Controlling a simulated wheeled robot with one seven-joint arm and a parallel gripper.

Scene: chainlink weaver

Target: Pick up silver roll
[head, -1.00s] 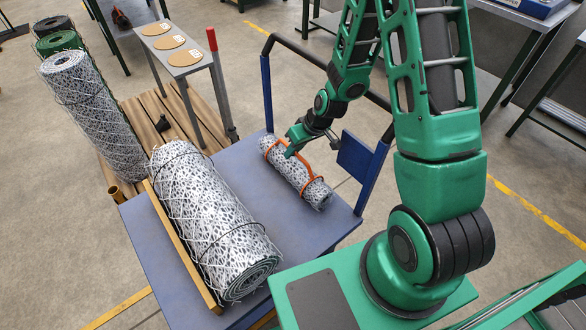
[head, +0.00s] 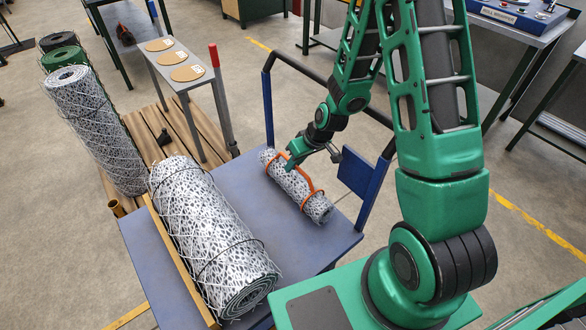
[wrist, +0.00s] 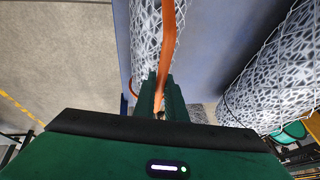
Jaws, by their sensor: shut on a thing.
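A small silver mesh roll (head: 300,195) with an orange strap handle (head: 312,188) lies on the right part of the blue cart top. My gripper (head: 289,167) reaches down at the roll's far part and is shut on the orange strap. In the wrist view, the strap (wrist: 168,45) runs between my gripper's fingers (wrist: 164,85), with the small roll (wrist: 147,50) behind it. The roll appears to rest on the cart; a slight gap under it cannot be ruled out.
A large silver roll (head: 212,235) lies left on the blue cart (head: 345,236), beside a wooden strip (head: 178,255). A silver roll (head: 97,135) stands on planks. A blue post (head: 268,110) and panel (head: 357,172) flank the small roll.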

